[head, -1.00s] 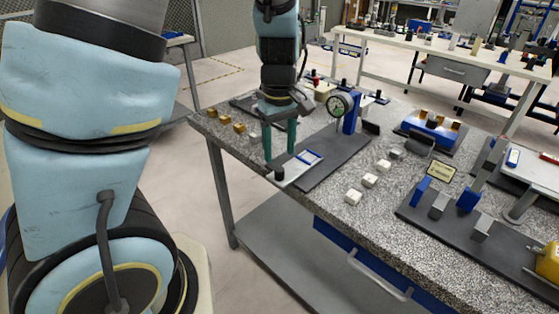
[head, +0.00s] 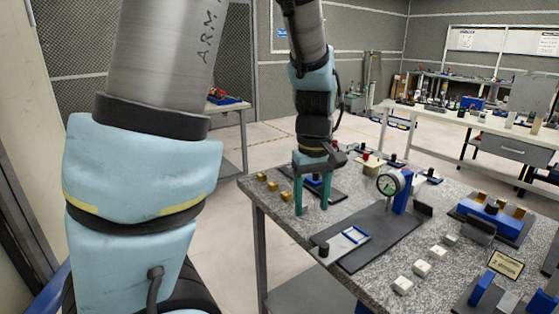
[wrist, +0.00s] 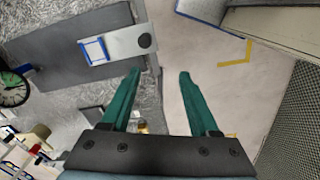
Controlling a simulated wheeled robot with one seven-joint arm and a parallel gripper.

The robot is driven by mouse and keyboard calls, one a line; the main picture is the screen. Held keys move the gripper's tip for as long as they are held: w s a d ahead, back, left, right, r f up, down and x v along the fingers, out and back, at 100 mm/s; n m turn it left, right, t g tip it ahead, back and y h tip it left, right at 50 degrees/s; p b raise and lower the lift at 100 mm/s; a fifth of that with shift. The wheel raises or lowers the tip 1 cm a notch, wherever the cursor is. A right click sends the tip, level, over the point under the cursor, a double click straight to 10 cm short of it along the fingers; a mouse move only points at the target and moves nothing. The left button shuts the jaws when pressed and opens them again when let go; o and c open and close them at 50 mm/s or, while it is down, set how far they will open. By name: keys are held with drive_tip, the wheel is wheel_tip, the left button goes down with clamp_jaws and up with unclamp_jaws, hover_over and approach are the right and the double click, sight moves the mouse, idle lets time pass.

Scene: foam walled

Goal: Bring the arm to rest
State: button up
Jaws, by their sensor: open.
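My gripper (head: 312,196) hangs from the arm above the near left part of the speckled table (head: 380,275), with its green fingers pointing down. The fingers are apart and nothing is between them. In the wrist view my gripper (wrist: 158,75) also shows open and empty, with the table's edge and the pale floor beyond its tips. My light blue and grey arm links fill the left of the head view.
A dial gauge (head: 389,184) on a blue post stands on a dark plate, with a blue-framed slide (head: 343,245) beside it. Brass blocks (head: 273,186) lie left of the gripper, several white blocks (head: 422,268) to the right. Open floor lies beyond the table.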

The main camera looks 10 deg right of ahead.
drive_tip(key=a+m+t, duration=0.1)
drive_tip(key=a+m, duration=0.2)
drive_tip(key=a, duration=1.6)
drive_tip(key=shift+s+f+m+t, duration=0.3)
drive_tip(key=shift+s+f, duration=0.05)
drive_tip(key=shift+s, duration=0.1)
